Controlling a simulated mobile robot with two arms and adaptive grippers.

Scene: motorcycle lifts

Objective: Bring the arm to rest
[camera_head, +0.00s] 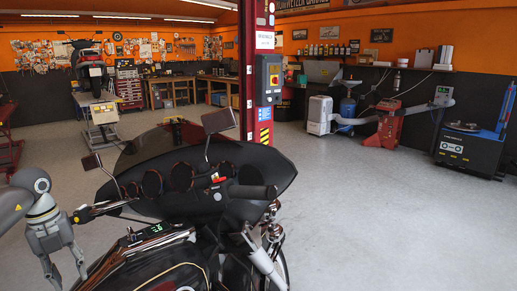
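My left arm comes in from the left edge, and its grey gripper (67,277) hangs downward at the lower left. Its two fingers are spread apart, with nothing visible between them; the tips are close to the bottom edge. It is beside the left side of a black motorcycle (222,178), left of the tank. I cannot tell how far the fingers are from the bike. My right gripper is not in view.
The motorcycle's mirror (92,161) and left handlebar stand near my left arm. A red post with a control box (269,80) rises behind the bike. A blue machine (468,148) stands at the right. The grey floor (380,220) at right is clear.

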